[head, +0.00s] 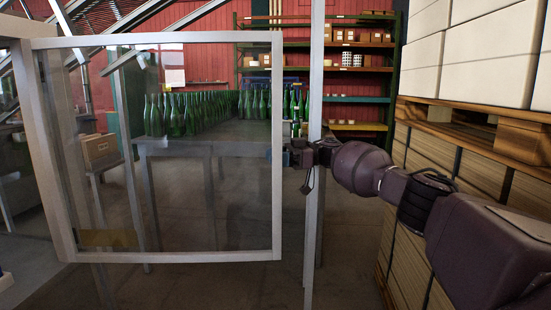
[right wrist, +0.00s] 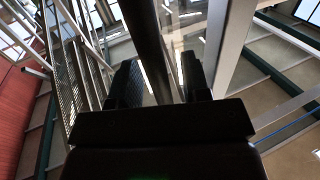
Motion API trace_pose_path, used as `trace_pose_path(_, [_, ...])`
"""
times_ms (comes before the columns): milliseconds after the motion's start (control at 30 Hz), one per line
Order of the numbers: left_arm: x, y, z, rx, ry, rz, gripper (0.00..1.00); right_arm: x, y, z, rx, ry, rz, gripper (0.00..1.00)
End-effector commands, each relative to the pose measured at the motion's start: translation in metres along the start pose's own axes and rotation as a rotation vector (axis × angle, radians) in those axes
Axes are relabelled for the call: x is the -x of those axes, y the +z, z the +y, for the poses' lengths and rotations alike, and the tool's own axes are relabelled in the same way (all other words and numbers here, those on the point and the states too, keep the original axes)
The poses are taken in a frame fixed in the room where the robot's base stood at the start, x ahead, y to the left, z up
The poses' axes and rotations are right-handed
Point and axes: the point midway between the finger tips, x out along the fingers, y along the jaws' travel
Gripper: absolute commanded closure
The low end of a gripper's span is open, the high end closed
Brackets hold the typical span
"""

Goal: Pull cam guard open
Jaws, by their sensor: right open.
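The cam guard (head: 277,90) is a clear panel in a pale metal frame, standing upright in the left and middle of the head view. In the right wrist view my right gripper (right wrist: 158,80) is open, one dark finger on each side. A dark bar (right wrist: 150,40) runs between the fingers; I cannot tell whether they touch it. A pale frame member (right wrist: 228,50) passes right of the fingers. My left gripper is not in view.
A thin upright post (head: 315,80) stands just right of the guard. Boxes on a wooden pallet (head: 480,125) stack up close on the right, beside my right arm. Green bottles (head: 180,115) stand on a table behind the panel. Shelves (head: 355,72) stand at the back.

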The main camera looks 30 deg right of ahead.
Motion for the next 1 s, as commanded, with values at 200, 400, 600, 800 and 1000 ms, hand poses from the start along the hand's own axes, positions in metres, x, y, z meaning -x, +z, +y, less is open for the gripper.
trace_pose_path(200, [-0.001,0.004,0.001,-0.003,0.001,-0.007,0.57,0.018,0.002,0.001,-0.001,0.003,-0.001,0.57])
trace_pose_path(400, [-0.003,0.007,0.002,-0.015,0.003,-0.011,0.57,0.055,0.004,0.001,-0.004,0.004,-0.002,0.57])
trace_pose_path(600, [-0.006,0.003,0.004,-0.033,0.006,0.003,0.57,0.087,0.005,0.002,-0.005,0.004,-0.001,0.57])
trace_pose_path(800, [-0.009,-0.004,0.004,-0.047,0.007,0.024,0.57,0.105,0.003,0.001,-0.004,0.001,-0.001,0.57])
trace_pose_path(1000, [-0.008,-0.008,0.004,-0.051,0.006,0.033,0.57,0.108,0.000,0.000,0.000,0.000,0.000,0.57])
